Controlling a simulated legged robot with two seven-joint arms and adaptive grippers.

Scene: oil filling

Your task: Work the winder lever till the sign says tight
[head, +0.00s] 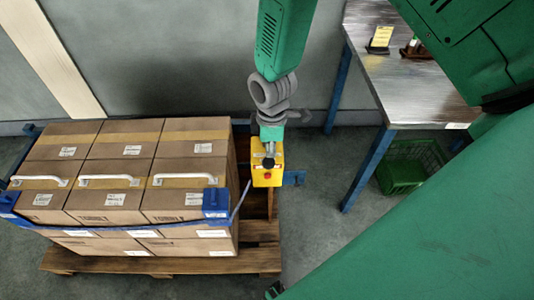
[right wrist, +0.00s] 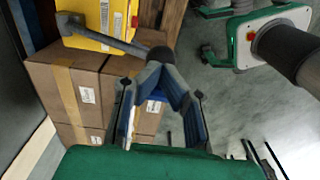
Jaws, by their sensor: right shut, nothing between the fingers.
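The yellow winder box (head: 267,177) with a red button hangs at the right end of the stacked cartons. In the right wrist view the yellow box (right wrist: 95,22) is at the upper left, and its grey lever (right wrist: 105,37) runs to a dark round knob (right wrist: 160,57). My right gripper (head: 268,150) is at the box from above. Its fingers (right wrist: 160,72) are shut with nothing between them, close to the knob; I cannot tell whether they touch it. I cannot make out a readable sign. My left gripper is not in view.
Cartons (head: 110,198) with white handles stand on a wooden pallet (head: 160,264), with a blue strap (head: 120,229) around them. A metal-topped table (head: 425,95) stands at the right, bearing a yellow card (head: 380,37). A green crate (head: 402,172) is beneath it. Floor between pallet and table is clear.

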